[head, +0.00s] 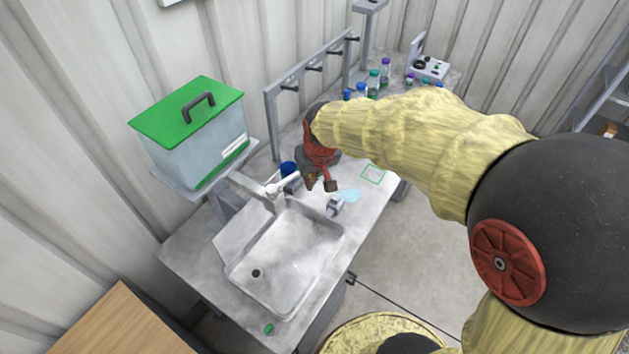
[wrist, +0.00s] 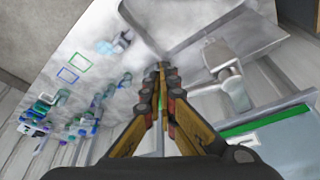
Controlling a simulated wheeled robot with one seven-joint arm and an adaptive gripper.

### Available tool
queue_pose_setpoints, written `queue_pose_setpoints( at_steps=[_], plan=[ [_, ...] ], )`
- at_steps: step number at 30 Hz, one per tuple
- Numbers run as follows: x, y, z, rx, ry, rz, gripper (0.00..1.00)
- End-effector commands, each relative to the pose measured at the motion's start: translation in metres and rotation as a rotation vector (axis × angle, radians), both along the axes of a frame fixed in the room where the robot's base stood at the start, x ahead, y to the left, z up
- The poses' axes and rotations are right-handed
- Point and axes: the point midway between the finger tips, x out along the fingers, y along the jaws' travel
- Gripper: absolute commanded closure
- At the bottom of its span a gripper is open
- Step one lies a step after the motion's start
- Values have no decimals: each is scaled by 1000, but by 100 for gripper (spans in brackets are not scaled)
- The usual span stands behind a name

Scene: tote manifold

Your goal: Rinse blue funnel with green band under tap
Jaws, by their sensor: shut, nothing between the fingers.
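My gripper (head: 320,184) hangs over the bench just right of the tap (head: 275,190). In the wrist view its fingers (wrist: 162,68) are together with nothing between them. The tap stands at the back edge of the sink basin (head: 312,275), and its grey body also shows in the wrist view (wrist: 232,88). I see no water stream. A dark blue object (head: 288,168) is behind the tap, partly hidden; I cannot tell whether it is the funnel, and no green band shows on it. My gripper and arm hide part of the bench.
A lidded tote (head: 195,150) stands on a shelf left of the tap. A rack with pegs (head: 312,68) rises behind. Several coloured bottles (head: 373,82) are at the far end. A small grey item (head: 335,205) and a green-outlined square (head: 373,174) are on the bench.

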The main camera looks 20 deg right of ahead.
Motion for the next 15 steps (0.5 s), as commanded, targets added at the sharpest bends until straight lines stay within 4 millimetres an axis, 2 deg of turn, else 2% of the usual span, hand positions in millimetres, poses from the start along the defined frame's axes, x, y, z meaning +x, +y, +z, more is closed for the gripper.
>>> queue_pose_setpoints(
  at_steps=[15],
  plan=[
    [8, 0, -1, 0, -1, 0, 100]
  ],
)
